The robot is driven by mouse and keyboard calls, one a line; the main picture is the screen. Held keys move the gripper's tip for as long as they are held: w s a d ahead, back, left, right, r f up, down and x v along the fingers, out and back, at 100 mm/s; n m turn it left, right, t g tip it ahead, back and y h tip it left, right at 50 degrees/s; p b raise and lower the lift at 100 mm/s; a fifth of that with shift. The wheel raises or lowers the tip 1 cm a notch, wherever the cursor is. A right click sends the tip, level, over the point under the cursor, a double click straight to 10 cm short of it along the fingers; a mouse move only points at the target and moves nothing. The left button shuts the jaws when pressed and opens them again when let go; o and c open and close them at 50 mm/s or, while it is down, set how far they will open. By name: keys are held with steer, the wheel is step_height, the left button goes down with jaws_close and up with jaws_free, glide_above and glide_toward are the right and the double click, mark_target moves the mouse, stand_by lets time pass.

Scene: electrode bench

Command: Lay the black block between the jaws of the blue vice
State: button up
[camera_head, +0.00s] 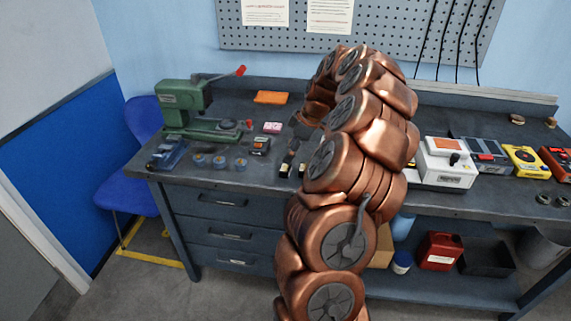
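The blue vice (167,155) sits at the front left corner of the bench, in front of the green press. It is small in view and I cannot make out the gap between its jaws. A small black block-like item (260,146) with an orange and pale marking lies on the bench right of the vice; I cannot be sure it is the black block. My gripper (293,170) points down over the bench just right of that item. Its two dark fingertips stand apart, with nothing visible between them. My arm hides the bench behind it.
Several small round blue-grey pieces (219,161) lie between vice and black item. A green press (190,112), an orange item (270,97) and a pink-white box (272,127) stand behind. Meters and a white device (446,165) fill the right side. The bench's front edge is close.

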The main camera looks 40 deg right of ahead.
mark_target(287, 168)
steer(key=shift+s+d+f, duration=0.1)
steer(key=shift+d+f, duration=0.3)
steer(key=shift+d, duration=0.15)
steer(key=shift+p+x, duration=0.55)
steer(key=shift+x, duration=0.45)
steer(key=x, duration=0.1)
steer(key=p+x, duration=0.2)
steer(key=x, duration=0.1)
steer(key=shift+s+f, duration=0.2)
steer(key=shift+s, duration=0.05)
steer(key=shift+w+f+p, duration=0.2)
steer(key=shift+f+p, duration=0.1)
steer(key=shift+f, duration=0.1)
jaws_close()
steer(key=shift+r, duration=0.1)
